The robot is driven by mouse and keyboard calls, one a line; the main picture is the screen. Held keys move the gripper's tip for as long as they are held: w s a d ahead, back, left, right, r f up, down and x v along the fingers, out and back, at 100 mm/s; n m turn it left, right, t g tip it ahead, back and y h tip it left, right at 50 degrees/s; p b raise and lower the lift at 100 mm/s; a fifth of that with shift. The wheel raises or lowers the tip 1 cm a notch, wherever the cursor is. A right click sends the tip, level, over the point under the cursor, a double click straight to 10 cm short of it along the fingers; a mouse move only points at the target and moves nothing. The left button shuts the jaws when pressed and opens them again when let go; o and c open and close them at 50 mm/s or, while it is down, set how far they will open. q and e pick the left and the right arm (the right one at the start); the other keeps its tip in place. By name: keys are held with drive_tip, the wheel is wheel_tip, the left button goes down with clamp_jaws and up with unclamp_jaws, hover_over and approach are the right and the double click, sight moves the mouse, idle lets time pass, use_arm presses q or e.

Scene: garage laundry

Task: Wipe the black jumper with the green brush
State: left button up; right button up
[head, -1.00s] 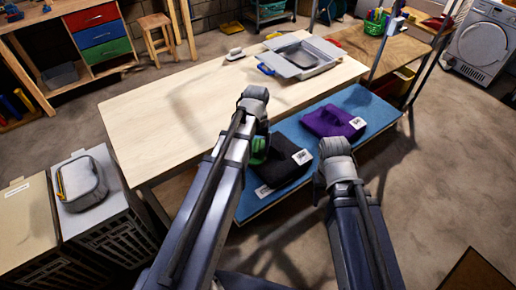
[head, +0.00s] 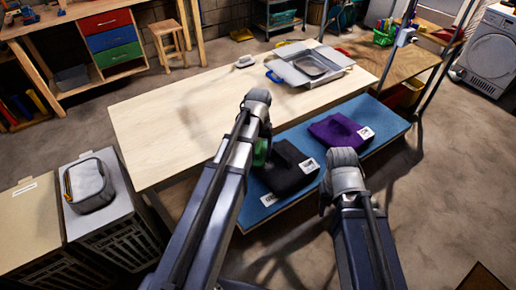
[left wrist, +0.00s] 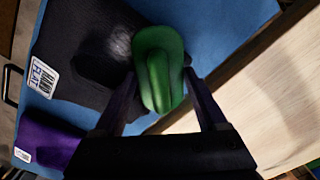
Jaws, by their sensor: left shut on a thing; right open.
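The black jumper (head: 287,168) lies folded on the blue mat, with a white label at its lower left and another at its right. In the left wrist view the black jumper (left wrist: 75,50) fills the upper left. The green brush (head: 261,152) shows beside my left gripper in the head view. In the left wrist view the green brush (left wrist: 158,68) sits between the fingers of my left gripper (left wrist: 160,85), shut on it. The brush is over the jumper's edge; I cannot tell whether it touches. My right gripper (head: 342,170) is right of the jumper, its fingers hidden.
A purple folded garment (head: 340,131) lies on the blue mat (head: 386,122). The pale table (head: 170,125) behind holds a grey tray (head: 312,66) and a small white-handled item (head: 244,62). Bins (head: 100,215) stand at the left.

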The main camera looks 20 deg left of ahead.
sight(264, 159)
use_arm(q)
drive_tip(key=shift+s+d+f, duration=0.1)
drive_tip(key=shift+s+d, duration=0.9)
drive_tip(key=shift+d, duration=0.25)
drive_tip(key=shift+s+d, duration=0.6)
drive_tip(key=shift+d, duration=0.2)
drive_tip(key=shift+s+d, duration=0.6)
drive_tip(key=shift+d, duration=0.15)
wheel_tip(264, 159, up, 6)
drive_tip(key=p, duration=0.6)
